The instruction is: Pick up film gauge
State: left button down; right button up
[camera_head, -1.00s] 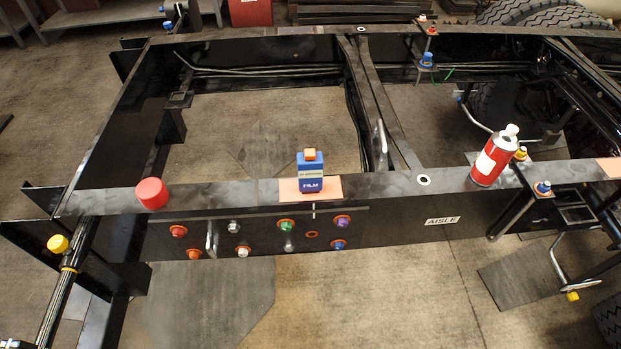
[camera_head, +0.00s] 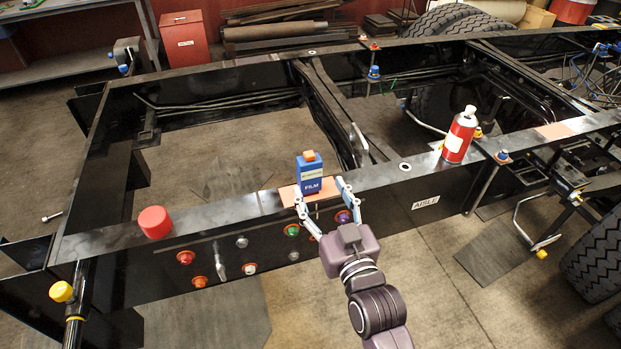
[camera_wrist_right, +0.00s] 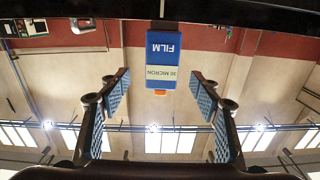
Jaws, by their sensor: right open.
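The film gauge (camera_head: 309,174) is a small blue box marked FILM with an orange top. It stands upright on an orange-pink pad (camera_head: 288,196) on the black chassis rail. My right gripper (camera_head: 321,187) is open, its two fingers reaching toward the gauge from the near side, with nothing between them. In the right wrist view the gauge (camera_wrist_right: 161,58) appears upside down, ahead of and centred between the open fingers (camera_wrist_right: 160,100), with a pale "30 MICRON" label. My left gripper is not in view.
A red round cap (camera_head: 155,222) sits on the rail to the left. A red and white spray can (camera_head: 459,136) stands on the rail to the right. Several coloured bolts (camera_head: 292,230) stick out of the rail's near face below the gauge.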

aim_at(312, 174)
jog(key=shift+x, duration=0.9)
jog(key=p+x, duration=0.2)
jog(key=x, duration=0.3)
jog(key=shift+a+r, duration=0.1)
jog(key=shift+r, duration=0.05)
jog(key=shift+w+a, duration=0.1)
jog(key=shift+w, duration=0.1)
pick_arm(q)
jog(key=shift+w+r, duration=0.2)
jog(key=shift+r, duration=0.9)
pick_arm(e)
jog(key=c, duration=1.2)
jog(key=shift+c, duration=0.9)
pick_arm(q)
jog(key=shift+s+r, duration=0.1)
